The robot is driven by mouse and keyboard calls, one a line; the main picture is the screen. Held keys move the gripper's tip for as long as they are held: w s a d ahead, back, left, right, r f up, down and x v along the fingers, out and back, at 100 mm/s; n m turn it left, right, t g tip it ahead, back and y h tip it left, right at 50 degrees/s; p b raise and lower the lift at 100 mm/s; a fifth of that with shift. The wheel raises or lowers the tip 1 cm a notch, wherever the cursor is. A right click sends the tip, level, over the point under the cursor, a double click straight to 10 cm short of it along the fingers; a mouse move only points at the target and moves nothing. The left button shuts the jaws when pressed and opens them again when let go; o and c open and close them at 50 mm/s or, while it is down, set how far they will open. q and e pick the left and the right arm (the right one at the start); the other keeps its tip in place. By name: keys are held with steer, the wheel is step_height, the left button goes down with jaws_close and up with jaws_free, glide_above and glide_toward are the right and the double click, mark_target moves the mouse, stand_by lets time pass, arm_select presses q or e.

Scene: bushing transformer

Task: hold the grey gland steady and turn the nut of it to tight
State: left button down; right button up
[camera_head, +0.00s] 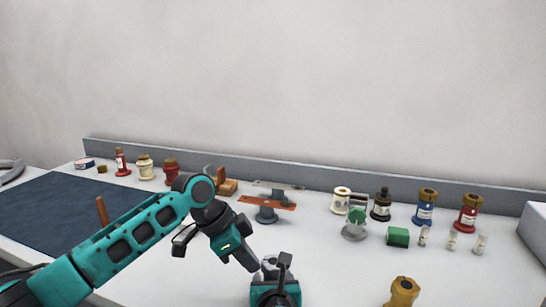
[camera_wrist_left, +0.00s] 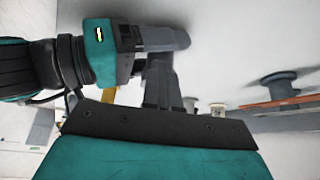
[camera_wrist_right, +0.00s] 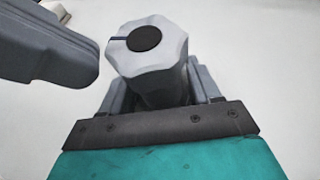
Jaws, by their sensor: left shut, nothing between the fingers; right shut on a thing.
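The grey gland shows in the right wrist view with its pale faceted nut (camera_wrist_right: 175,55) facing the camera, a black centre and a dark blue mark on its top. My right gripper (camera_wrist_right: 160,100) is shut on the gland's darker body below the nut. In the head view the right gripper (camera_head: 277,285) is at the bottom centre, with the gland (camera_head: 269,266) partly hidden. My left gripper (camera_head: 248,261) is shut and empty, just left of the nut. Its grey fingers (camera_wrist_right: 50,45) show beside the nut with a gap. The left wrist view hides the gland.
An orange bar on a grey stand (camera_head: 268,215) is behind the grippers. A grey stand with a green part (camera_head: 355,230), a green block (camera_head: 397,237) and small bottles are to the right. A brown piece (camera_head: 402,291) is near the front. A dark mat (camera_head: 60,215) lies left.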

arm_select(q)
steer(key=shift+w, duration=0.55)
arm_select(e)
steer(key=shift+s+a, duration=0.1)
steer(key=shift+a, duration=0.05)
arm_select(q)
steer(key=shift+w, duration=0.25)
steer(key=shift+w+d, duration=0.15)
step_height(320, 180, up, 6)
steer(key=a, duration=0.1)
stand_by(0.8)
steer(key=shift+w+a, duration=0.1)
